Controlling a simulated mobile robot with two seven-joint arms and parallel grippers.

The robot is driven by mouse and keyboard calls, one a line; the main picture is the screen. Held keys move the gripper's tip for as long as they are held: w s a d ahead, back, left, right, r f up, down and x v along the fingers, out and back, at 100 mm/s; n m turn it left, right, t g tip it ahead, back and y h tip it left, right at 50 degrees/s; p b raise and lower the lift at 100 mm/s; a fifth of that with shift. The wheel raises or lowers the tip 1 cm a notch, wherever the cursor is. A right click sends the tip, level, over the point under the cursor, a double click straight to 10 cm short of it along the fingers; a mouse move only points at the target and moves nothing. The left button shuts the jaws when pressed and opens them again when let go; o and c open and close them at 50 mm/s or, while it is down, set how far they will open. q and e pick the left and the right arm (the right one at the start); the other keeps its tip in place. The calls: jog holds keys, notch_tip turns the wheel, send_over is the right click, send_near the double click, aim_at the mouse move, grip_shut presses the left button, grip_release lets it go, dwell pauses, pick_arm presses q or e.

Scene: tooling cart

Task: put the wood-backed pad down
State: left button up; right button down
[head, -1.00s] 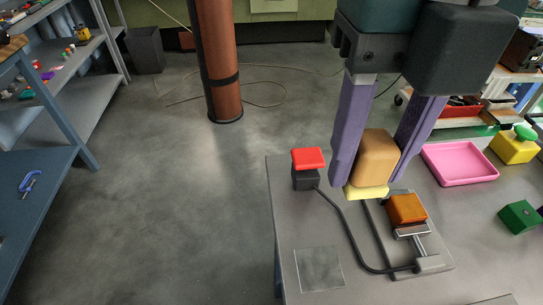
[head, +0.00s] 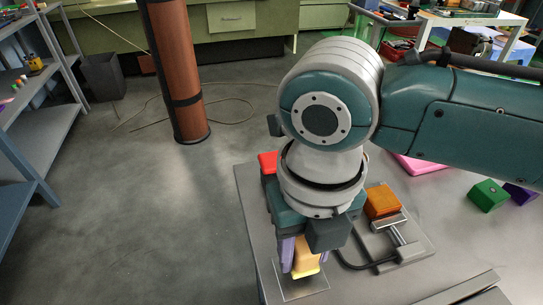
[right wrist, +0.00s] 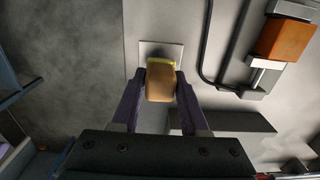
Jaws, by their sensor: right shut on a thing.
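The wood-backed pad (head: 306,258) is a tan wooden block with a yellow layer along its lower edge. My right gripper (head: 304,262) is shut on it, one purple finger on each side, in the head view. The pad is over a pale square plate (head: 288,294) at the front left of the grey cart top. In the right wrist view the pad (right wrist: 161,84) sits between the fingertips and overlaps the plate (right wrist: 147,47). I cannot tell whether its yellow face touches the plate. My left gripper is not in view.
A red-topped button box (head: 268,161) stands behind, partly hidden by my right arm. An orange block (head: 382,201) sits on a metal fixture to the right, with a black cable. A pink tray (head: 420,166), a green block (head: 488,195) and a purple block (head: 521,197) are farther right.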

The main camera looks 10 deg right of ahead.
jog(key=shift+f, duration=1.1)
jog(key=shift+f, duration=0.15)
jog(key=shift+c, duration=2.1)
grip_release()
